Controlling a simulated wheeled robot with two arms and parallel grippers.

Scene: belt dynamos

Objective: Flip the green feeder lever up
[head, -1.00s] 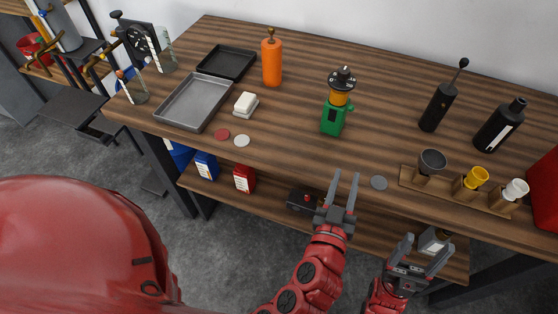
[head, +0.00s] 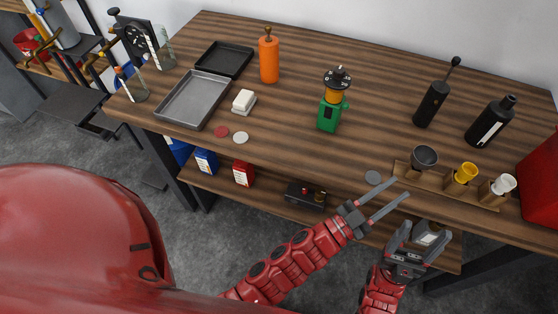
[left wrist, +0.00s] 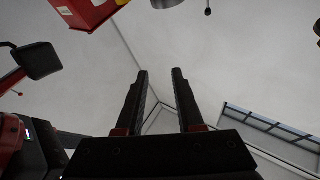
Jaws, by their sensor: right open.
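A green device (head: 329,116) with an orange-yellow middle and a dark round top stands upright on the wooden table in the head view. A small green part (head: 346,104) sticks out at its right side; I cannot tell for sure that it is the lever or which way it is set. My left gripper (head: 401,187) is open and empty near the table's front edge, right of and nearer than the device, apart from it. Its open fingers also show in the left wrist view (left wrist: 160,72). My right gripper (head: 428,231) is open and empty, lower and farther right.
An orange bottle (head: 269,57), a grey tray (head: 193,100) and a white block (head: 243,101) stand left; black bottles (head: 431,104) stand right. Table around the device is clear.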

